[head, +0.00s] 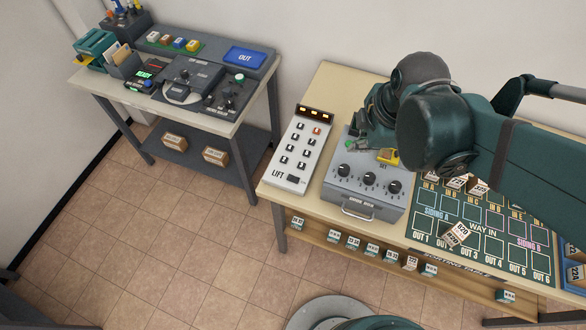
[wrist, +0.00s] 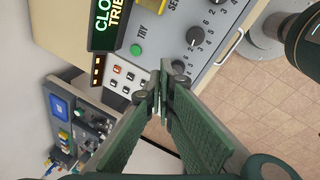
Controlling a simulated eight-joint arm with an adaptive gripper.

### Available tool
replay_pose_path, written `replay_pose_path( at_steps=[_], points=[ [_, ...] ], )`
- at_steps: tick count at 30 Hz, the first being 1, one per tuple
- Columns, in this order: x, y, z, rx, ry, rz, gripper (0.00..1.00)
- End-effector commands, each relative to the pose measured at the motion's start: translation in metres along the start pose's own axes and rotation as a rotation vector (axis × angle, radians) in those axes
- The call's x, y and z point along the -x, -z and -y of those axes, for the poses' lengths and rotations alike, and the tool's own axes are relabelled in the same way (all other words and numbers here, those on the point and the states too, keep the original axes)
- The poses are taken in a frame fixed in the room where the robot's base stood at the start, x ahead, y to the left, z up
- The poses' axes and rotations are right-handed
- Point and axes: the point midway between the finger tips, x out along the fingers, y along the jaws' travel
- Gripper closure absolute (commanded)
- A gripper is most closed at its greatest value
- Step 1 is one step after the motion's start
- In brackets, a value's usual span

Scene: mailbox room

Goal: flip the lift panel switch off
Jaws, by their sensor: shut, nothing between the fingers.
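The white lift panel (head: 291,165) stands on the cream table, left of a grey dial box. It has an amber display at its top, several dark buttons and one red button. A small dark switch (head: 294,179) sits beside the word LIFT at its near end; its position is too small to tell. In the wrist view the panel (wrist: 118,88) shows partly behind my gripper (wrist: 163,78), whose fingers are together and empty. I cannot make out the switch there. In the head view my arm's end is above the back of the grey box, right of the panel, and the fingertips are unclear.
The grey dial box (head: 362,198) with knobs and a handle stands close to the panel's right. A dark green board (head: 480,240) with small tagged blocks lies further right. A separate desk (head: 233,128) with devices stands left, across a floor gap.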

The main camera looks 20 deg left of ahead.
Motion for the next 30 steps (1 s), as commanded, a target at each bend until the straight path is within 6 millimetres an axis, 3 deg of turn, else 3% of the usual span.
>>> replay_pose_path(
  at_steps=[21, 30],
  points=[
    [-0.024, 0.118, -0.008, 0.887, 0.145, -0.118, 1.0],
    [-0.032, 0.148, -0.002, 1.115, 0.175, -0.162, 1.0]
  ],
)
